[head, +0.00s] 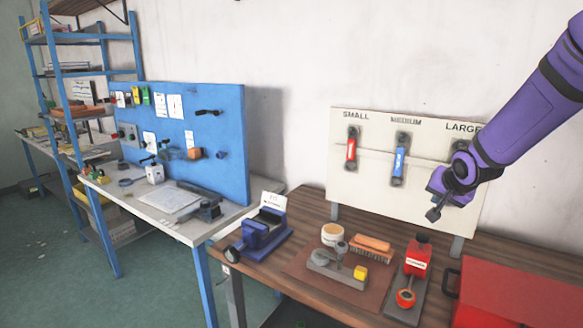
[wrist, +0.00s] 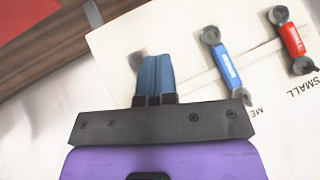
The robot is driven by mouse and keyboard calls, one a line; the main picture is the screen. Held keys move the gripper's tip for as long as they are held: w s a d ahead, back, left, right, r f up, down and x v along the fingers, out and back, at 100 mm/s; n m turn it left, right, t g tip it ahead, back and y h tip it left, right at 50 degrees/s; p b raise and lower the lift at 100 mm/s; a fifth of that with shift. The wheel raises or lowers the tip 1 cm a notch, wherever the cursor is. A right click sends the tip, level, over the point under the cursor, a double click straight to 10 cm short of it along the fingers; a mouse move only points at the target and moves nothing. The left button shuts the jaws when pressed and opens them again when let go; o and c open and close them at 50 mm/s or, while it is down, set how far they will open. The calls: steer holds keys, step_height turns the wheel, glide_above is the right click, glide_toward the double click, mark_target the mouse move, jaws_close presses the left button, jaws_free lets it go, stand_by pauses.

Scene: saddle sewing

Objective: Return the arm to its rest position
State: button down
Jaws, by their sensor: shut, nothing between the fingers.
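My purple arm (head: 520,100) reaches in from the upper right in the head view. My gripper (head: 433,214) hangs in front of the right part of the wrench board, above the wooden bench. In the wrist view my gripper (wrist: 153,72) has its two blue-grey fingers together, with nothing between them. The white board (head: 350,180) holds a red wrench (head: 351,150) under SMALL and a blue wrench (head: 399,160) under MEDIUM. A dark wrench shape (head: 463,152) under LARGE is partly hidden by my arm. The red (wrist: 293,40) and blue (wrist: 227,66) wrenches also show in the wrist view.
The wooden bench (head: 310,205) carries a blue vise (head: 262,238), a brush (head: 371,248), a round tin (head: 332,235), a red bottle-like tool (head: 416,258) and a large red box (head: 520,295). A blue pegboard (head: 225,130) stands on the left bench. Open air lies above the benches.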

steer(key=s+a+r+n+g+h, duration=0.1)
steer(key=s+a+r+n, duration=0.1)
steer(key=s+r, duration=0.45)
steer(key=s+a+r+n, duration=0.1)
steer(key=s+a+r, duration=0.25)
steer(key=s, duration=0.55)
steer(key=s+a+r+n+g+y, duration=0.1)
steer(key=s+n, duration=0.1)
steer(key=s, duration=0.7)
steer(key=s+a+r+n+g, duration=0.1)
steer(key=s+a+r+n, duration=0.1)
steer(key=s, duration=0.7)
steer(key=shift+s+y, duration=0.4)
